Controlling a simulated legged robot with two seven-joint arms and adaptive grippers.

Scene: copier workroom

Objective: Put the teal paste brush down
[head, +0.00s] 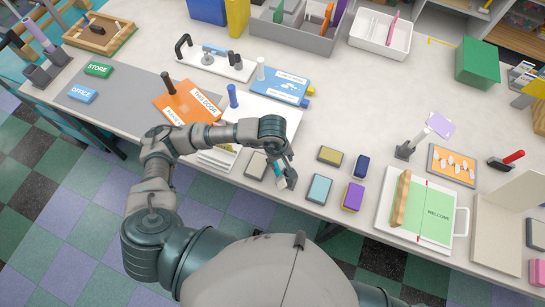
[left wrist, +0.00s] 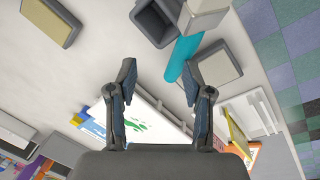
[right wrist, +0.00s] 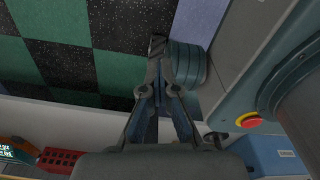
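The teal paste brush (left wrist: 183,57) shows in the left wrist view as a teal handle, with a pale block (left wrist: 205,12) at its upper end. In the head view a bit of its teal (head: 279,170) shows beside my left gripper (head: 286,160). In the left wrist view my left gripper (left wrist: 158,78) is open, its fingertips well apart. The handle's lower end is near the right-hand fingertip; I cannot tell if they touch. A dark grey open holder (left wrist: 155,22) stands beside the brush. My right gripper (right wrist: 157,45) is shut and empty, away from the table.
A beige pad (head: 256,165) lies left of the left gripper. An olive pad (head: 330,155), a teal pad (head: 320,188) and a purple block (head: 354,196) lie to its right. White sheets (head: 262,112) lie behind. The table's front edge is close.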

